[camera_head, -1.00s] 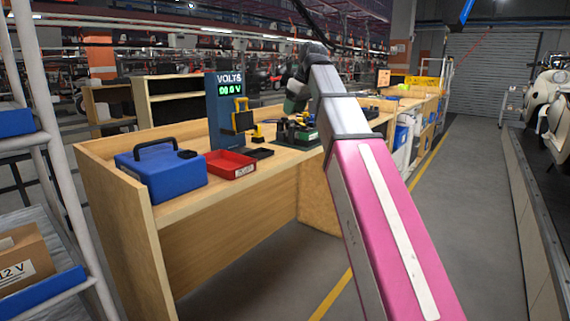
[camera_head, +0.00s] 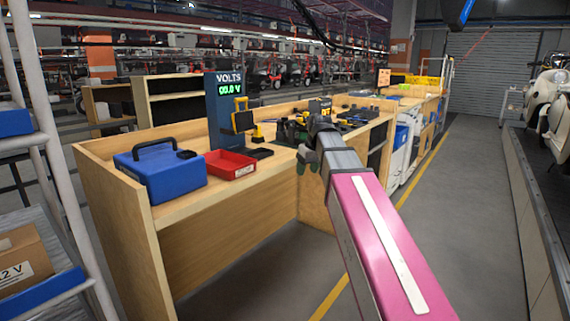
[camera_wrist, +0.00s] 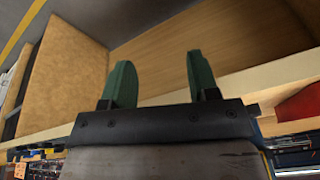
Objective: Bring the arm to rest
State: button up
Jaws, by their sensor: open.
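My arm reaches forward in the head view, and my gripper (camera_head: 305,162) hangs at its far end, in front of the wooden workbench's (camera_head: 225,194) front edge. In the wrist view, my gripper (camera_wrist: 155,85) shows two green fingers standing well apart with nothing between them. The bench's underside and side panel (camera_wrist: 65,60) lie beyond them. The lower parts of the fingers are partly hidden by the arm in the head view.
On the bench stand a blue case (camera_head: 160,174), a red tray (camera_head: 230,164), and a volt display (camera_head: 227,112) reading 00.0 V. A shelf rack (camera_head: 48,140) stands at left. The aisle (camera_head: 465,200) at right is clear.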

jog(key=s+d+f+m, duration=0.2)
jog(key=s+f, duration=0.3)
jog(key=f, duration=0.7)
jog(key=s+d+f+m+g+h, duration=0.1)
jog(key=s+d+f, duration=0.4)
jog(key=f, duration=0.7)
jog(key=s+d+f+m+g+h, duration=0.1)
jog(key=s+d+f+m, duration=0.2)
jog(key=s+f, duration=0.4)
notch_tip(320, 180, down, 6)
jog(key=shift+s+d+r, duration=0.2)
jog(key=shift+d, duration=0.2)
